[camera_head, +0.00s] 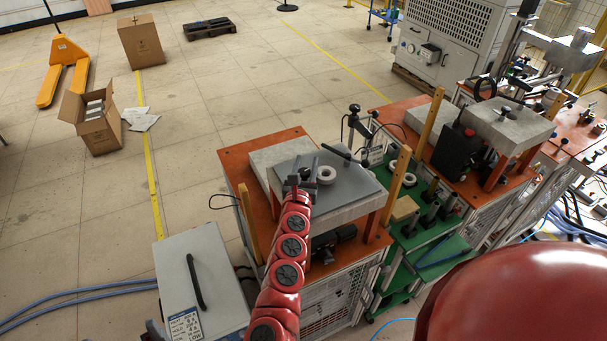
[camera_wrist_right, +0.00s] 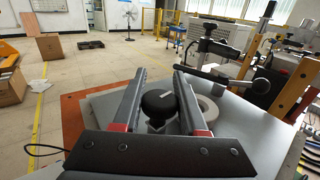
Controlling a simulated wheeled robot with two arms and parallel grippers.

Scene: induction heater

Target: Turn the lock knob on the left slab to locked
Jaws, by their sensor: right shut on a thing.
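The left slab (camera_head: 345,191) is a grey plate on the nearer orange-topped station. My right gripper (camera_head: 299,172) is over its back left part, reached by the red arm from below. In the right wrist view, the black round lock knob (camera_wrist_right: 158,103) stands between the two fingers of the right gripper (camera_wrist_right: 158,92). The gripper is shut on the knob. The fingers hide the knob's sides, and I cannot tell whether it is at locked. In the head view the knob is mostly hidden by the gripper. My left gripper is not in view.
A white ring (camera_head: 326,175) lies on the slab just right of the gripper. A black-handled lever (camera_head: 340,153) stands at its back edge. Wooden posts (camera_head: 396,186) flank the station. A second slab (camera_head: 508,127) stands at the right. A grey box (camera_head: 203,285) is at front left.

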